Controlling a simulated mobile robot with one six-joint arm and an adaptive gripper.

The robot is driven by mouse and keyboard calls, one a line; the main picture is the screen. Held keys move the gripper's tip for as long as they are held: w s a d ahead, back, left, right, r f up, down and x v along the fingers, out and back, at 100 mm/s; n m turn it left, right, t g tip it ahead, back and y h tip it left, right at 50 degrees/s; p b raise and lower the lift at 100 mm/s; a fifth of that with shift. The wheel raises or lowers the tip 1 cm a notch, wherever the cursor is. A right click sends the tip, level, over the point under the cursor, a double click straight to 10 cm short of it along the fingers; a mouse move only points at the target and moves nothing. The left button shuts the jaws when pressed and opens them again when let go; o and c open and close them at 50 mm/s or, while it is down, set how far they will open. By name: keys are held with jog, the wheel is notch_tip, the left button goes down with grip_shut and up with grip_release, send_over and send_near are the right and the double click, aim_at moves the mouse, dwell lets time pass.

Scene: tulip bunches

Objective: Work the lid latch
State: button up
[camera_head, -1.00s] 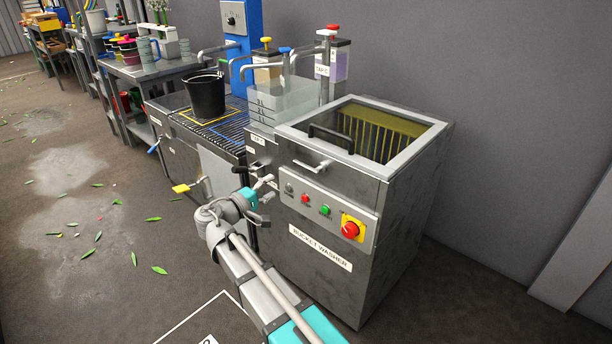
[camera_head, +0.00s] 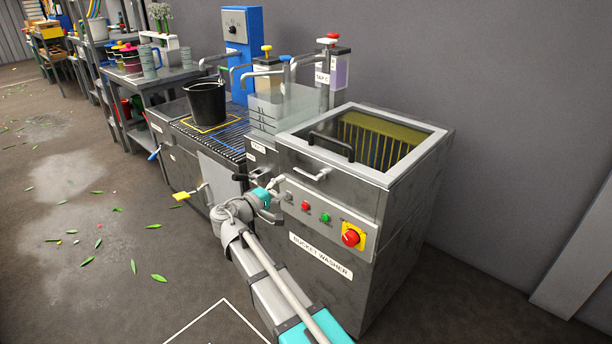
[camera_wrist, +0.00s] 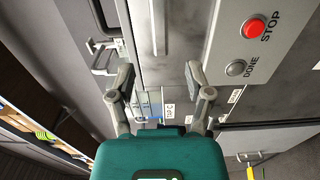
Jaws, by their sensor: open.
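The bucket washer (camera_head: 400,250) has a framed lid (camera_head: 295,135) with a window and a black handle (camera_head: 332,146), lying down on top. A pale metal lever on its front edge looks like the latch (camera_head: 313,173). In the wrist view a metal bracket-like fitting (camera_wrist: 102,58), probably that latch, lies left of my left finger, with a black handle above it. My gripper (camera_head: 276,200) is open and empty, low and left of the latch, in front of the panel's left end. In the wrist view my gripper (camera_wrist: 157,62) has its fingertips spread before the cabinet front. Contact cannot be told.
The panel holds a red knob (camera_head: 351,237) and smaller buttons; the STOP button (camera_wrist: 254,27) shows close right of my gripper in the wrist view. A yellow-handled lever (camera_head: 181,196) sticks out at left. A black bucket (camera_head: 206,102) stands on the grated bench. The floor at left is open.

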aim_at(301, 176)
jog(key=x, duration=0.9)
jog(key=shift+w+d, duration=0.15)
